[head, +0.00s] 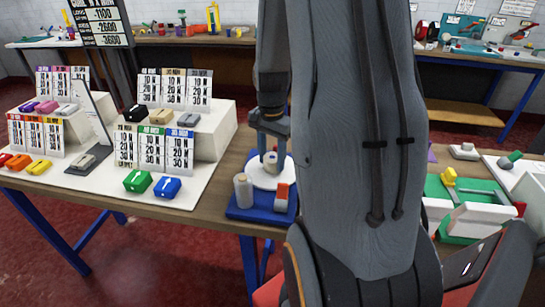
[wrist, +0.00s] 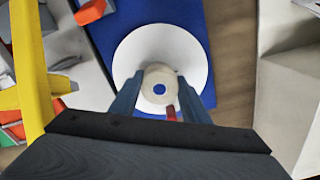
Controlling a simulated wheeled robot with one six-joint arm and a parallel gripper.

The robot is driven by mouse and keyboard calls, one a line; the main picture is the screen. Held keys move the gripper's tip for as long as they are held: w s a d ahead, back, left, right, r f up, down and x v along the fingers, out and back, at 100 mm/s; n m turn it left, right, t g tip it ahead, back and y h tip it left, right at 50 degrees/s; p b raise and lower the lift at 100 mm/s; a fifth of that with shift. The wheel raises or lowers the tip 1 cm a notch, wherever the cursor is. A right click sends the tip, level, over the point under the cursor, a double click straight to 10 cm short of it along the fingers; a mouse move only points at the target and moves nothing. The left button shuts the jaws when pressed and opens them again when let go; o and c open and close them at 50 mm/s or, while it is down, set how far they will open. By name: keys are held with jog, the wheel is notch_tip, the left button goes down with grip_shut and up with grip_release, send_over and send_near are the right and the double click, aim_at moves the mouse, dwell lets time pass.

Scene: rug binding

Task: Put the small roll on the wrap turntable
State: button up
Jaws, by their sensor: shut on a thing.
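My gripper (head: 270,144) points down over the wrap turntable, its blue-grey fingers on either side of the small roll (head: 270,160). In the wrist view, my gripper (wrist: 158,100) is shut on the cream, ring-shaped small roll (wrist: 160,74), whose centre looks blue. The wrap turntable has a white round disc (head: 260,181) on a blue base (head: 242,213). The disc also shows behind the roll in the wrist view (wrist: 135,50). The roll is over the disc near its middle; I cannot tell whether its underside touches.
A grey cylinder (head: 243,190) and an orange-and-grey piece (head: 282,197) stand on the blue base in front of the disc. A white stepped display (head: 205,132) with cards and coloured pieces stands left. A green-and-white fixture (head: 470,205) lies right of my arm.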

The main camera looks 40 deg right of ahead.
aim_at(272, 157)
jog(key=shift+f, duration=0.1)
jog(key=o, duration=1.1)
notch_tip(272, 157, up, 12)
jog(key=shift+r+b, duration=0.15)
jog(key=shift+b, duration=0.95)
